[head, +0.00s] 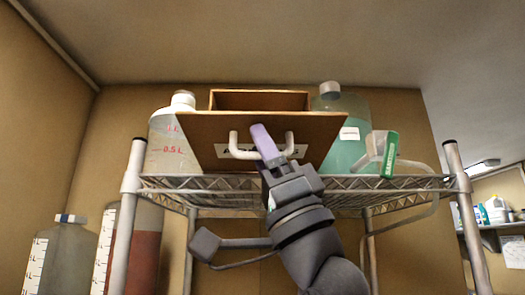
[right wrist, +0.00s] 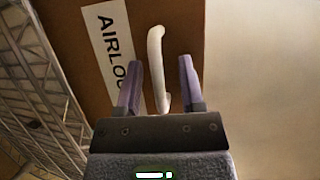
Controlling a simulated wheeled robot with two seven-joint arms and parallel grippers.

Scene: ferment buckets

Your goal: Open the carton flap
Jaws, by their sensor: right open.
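The brown carton (head: 259,99) stands on the upper wire shelf. Its front flap (head: 205,130) looks wider at the top than at the bottom and appears to lean out toward me, with the carton's upper part showing behind it. The flap bears a label, partly read as "AIRLO" in the right wrist view (right wrist: 105,30), and a white bar handle (head: 235,145). My right gripper (head: 266,142) is open at the handle. In the right wrist view the handle (right wrist: 157,62) lies between the two parted purple fingers. My left gripper is not in view.
A clear jug (head: 172,140) stands left of the carton and a green-liquid jug (head: 345,145) right of it. A green-and-white item (head: 389,155) sits at the right of the wire shelf (head: 410,183). Tall containers (head: 55,255) stand lower left.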

